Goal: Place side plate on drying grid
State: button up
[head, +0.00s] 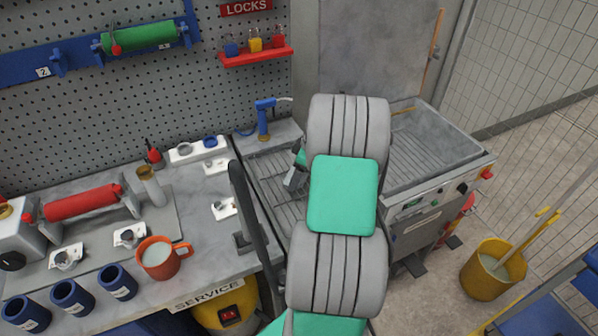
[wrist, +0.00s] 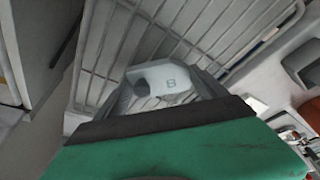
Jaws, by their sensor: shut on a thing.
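The drying grid (wrist: 225,28), a rack of parallel metal bars, lies behind and below the plate in the wrist view. In the head view the drying grid (head: 268,172) is in the left basin, and my gripper (head: 296,178) is over it, mostly hidden by my arm. I cannot tell whether the plate touches the bars. The plate cannot be made out in the head view.
A blue-handled spray nozzle (head: 263,120) stands behind the grid. A dark curved handle (head: 250,215) rises at its left. The bench at left holds an orange mug (head: 160,257), a red roller (head: 82,202) and blue cups. A yellow bucket (head: 492,270) stands on the floor at right.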

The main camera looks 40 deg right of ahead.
jog(key=shift+f, duration=0.15)
jog(key=o, duration=1.5)
jog(key=shift+c, duration=0.2)
jog(key=shift+r, duration=0.25)
jog(key=b+v, duration=0.1)
jog(key=v, duration=1.1)
jog(key=shift+b, duration=0.4)
jog(key=shift+f, duration=0.1)
